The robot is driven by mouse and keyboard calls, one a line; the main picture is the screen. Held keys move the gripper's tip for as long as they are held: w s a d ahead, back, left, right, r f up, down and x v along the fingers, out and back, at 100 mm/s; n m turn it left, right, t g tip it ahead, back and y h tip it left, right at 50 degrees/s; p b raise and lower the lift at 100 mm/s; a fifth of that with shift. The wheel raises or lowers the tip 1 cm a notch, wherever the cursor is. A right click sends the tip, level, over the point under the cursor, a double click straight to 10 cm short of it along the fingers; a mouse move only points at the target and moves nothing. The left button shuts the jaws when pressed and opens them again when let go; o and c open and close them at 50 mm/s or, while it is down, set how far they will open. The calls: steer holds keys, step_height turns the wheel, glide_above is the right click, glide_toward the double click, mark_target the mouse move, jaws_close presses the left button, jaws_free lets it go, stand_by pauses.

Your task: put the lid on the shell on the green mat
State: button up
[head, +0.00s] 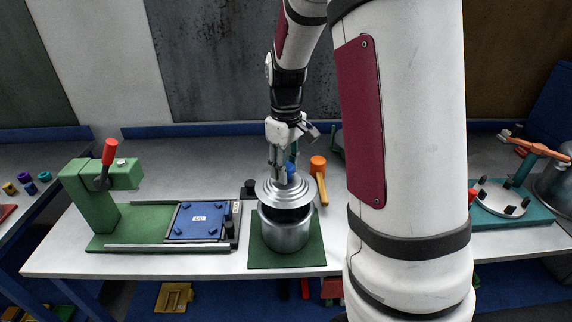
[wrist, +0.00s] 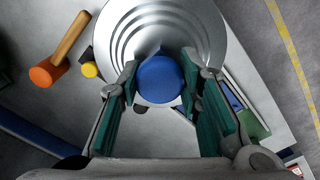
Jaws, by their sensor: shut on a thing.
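The lid (head: 283,190) is a silver stepped disc with a blue knob. In the wrist view the lid (wrist: 205,30) fills the upper middle, with its blue knob (wrist: 158,79) between my fingers. My gripper (head: 287,172) is shut on the knob and holds the lid above the shell. The shell (head: 286,236) is a silver metal pot standing on the green mat (head: 262,258). A dark gap shows between lid and shell, with the lid slightly left of the shell's middle in the head view. The shell is hidden under the lid in the wrist view.
A green press (head: 92,200) with a red handle and a blue plate (head: 196,221) stand left of the mat. An orange mallet (head: 319,172) lies behind, right of the shell. My arm covers the table's middle right; a teal fixture (head: 505,205) is beyond.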

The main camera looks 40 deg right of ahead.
mark_target(285, 187)
steer(key=shift+f+b, duration=0.5)
steer(key=shift+f, duration=2.15)
steer(key=shift+f, duration=0.6)
steer(key=o, duration=1.3)
step_height(285, 187, up, 12)
